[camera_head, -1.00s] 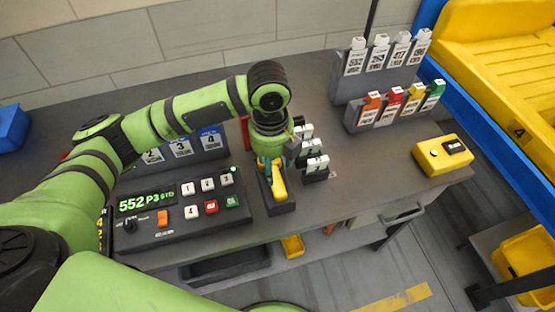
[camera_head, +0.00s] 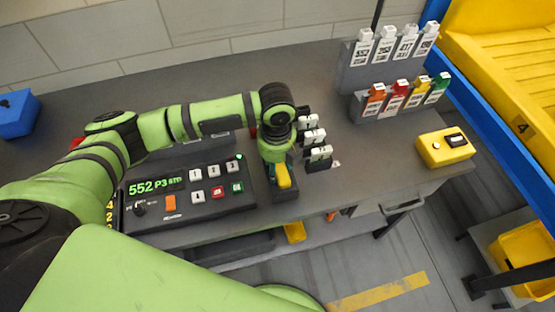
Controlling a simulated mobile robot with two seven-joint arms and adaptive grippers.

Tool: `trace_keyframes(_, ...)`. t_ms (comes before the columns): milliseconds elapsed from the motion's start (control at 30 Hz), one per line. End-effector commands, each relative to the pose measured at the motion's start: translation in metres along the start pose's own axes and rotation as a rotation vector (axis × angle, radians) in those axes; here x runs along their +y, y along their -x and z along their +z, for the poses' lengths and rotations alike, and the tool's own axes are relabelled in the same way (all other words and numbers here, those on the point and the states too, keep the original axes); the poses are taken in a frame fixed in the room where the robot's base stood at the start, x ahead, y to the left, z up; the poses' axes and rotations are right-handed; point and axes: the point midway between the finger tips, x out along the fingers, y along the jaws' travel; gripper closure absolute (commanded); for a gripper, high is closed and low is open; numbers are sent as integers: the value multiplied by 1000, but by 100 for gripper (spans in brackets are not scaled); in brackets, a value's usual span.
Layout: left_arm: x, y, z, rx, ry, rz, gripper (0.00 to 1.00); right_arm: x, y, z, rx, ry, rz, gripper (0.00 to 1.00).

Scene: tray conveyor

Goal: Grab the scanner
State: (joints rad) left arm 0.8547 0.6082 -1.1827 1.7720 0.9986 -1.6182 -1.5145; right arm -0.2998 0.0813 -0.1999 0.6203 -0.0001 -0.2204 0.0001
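The scanner (camera_head: 284,180) is yellow and sits in a dark holder (camera_head: 286,195) near the table's front edge, right of the button console. Only its front part shows. My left gripper (camera_head: 275,166) hangs from above over the scanner, with the wrist covering the scanner's rear part. The fingers are mostly hidden behind the green wrist, so whether they are open or closed on the scanner does not show. My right gripper is not in view.
A console (camera_head: 185,200) with coloured buttons and a green display lies left of the scanner. White-topped items (camera_head: 319,157) stand close on the right. Bare table lies before the racks.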

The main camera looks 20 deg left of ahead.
Motion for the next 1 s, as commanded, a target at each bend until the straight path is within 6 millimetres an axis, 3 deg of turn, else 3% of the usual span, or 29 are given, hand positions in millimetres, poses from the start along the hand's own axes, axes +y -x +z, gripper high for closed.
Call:
trace_keyframes(467, -1, 7, 1, -2, 0, -3, 95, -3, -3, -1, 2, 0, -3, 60)
trace_keyframes(700, -2, 41, 2, -5, 0, -7, 95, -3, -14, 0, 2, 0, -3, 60)
trace_keyframes(1000, -31, 80, -62, -1, -8, -6, 95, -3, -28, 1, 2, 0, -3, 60)
